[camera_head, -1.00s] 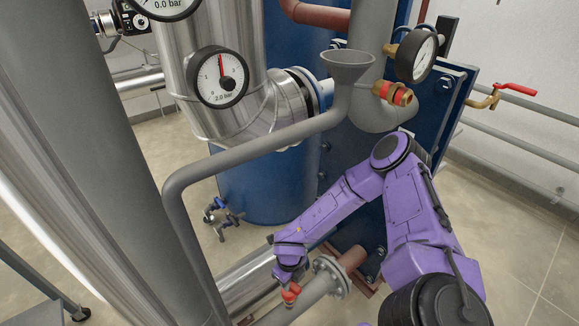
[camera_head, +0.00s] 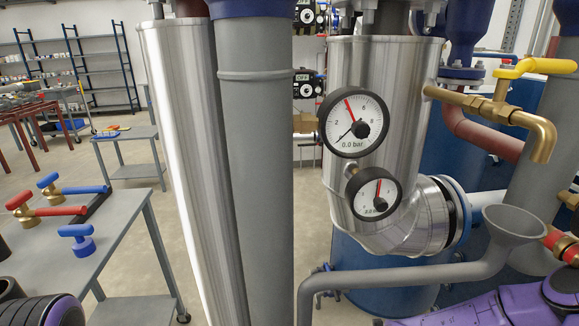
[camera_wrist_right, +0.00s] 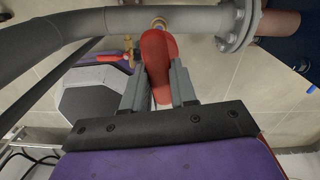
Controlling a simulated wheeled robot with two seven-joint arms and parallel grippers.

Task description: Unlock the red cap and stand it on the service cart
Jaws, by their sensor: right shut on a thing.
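In the right wrist view my right gripper (camera_wrist_right: 158,90) is shut on the red cap (camera_wrist_right: 155,55), with a grey finger on each side of it. In the head view the grey service cart (camera_head: 120,225) stands at the left. A blue cap (camera_head: 79,242) stands upright on its top. My left gripper is in neither view, and my right gripper is outside the head view.
A red-handled fitting (camera_head: 50,211) and a blue-handled one (camera_head: 80,190) lie on the cart. The cart top beside the blue cap is bare.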

